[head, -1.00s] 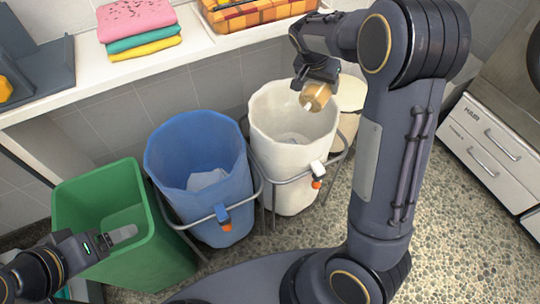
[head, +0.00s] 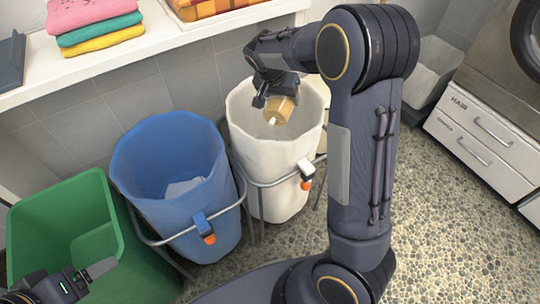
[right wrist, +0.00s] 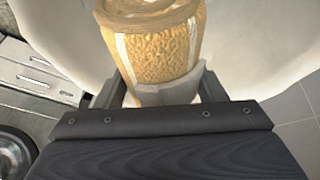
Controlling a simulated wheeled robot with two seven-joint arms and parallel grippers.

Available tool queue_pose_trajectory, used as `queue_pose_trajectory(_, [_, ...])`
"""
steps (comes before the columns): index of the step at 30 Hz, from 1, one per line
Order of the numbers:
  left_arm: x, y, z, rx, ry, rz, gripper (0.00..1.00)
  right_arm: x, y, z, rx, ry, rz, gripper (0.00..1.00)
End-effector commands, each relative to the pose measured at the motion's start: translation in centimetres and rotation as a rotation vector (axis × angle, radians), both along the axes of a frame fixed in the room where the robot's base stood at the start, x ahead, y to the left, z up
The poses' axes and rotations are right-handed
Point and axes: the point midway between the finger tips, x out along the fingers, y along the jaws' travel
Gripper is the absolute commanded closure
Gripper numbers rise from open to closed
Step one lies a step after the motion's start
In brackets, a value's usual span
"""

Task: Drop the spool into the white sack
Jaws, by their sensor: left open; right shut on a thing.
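The spool (head: 281,107) is tan with a pale end. My right gripper (head: 272,92) is shut on it and holds it over the mouth of the white sack (head: 275,161), inside the rim's outline in the head view. In the right wrist view the spool (right wrist: 158,50) sticks out from the jaws, with the white sack (right wrist: 262,45) behind it. The white sack hangs upright in a metal frame with an orange-tipped clip. My left gripper (head: 85,276) is open and empty at the lower left, in front of the green bin.
A blue sack (head: 172,165) in a frame stands left of the white one, and a green bin (head: 65,225) left of that. A white shelf (head: 110,62) with folded towels (head: 92,22) runs behind. White drawers (head: 485,140) stand at the right.

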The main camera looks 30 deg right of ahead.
Motion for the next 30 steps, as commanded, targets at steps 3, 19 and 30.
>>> queue_pose_trajectory(3, [0.0,0.0,-0.1,0.0,0.0,0.0,0.23,0.0,0.0,-0.1,0.0,-0.001,0.0,0.62])
queue_pose_trajectory(19, [0.0,0.0,-0.1,0.0,0.0,0.0,0.23,0.0,0.0,-0.1,0.0,0.0,0.0,0.11])
queue_pose_trajectory(30, [0.0,0.0,1.6,0.0,0.0,0.0,0.23,-0.6,1.4,3.8,0.001,-0.002,0.002,0.11])
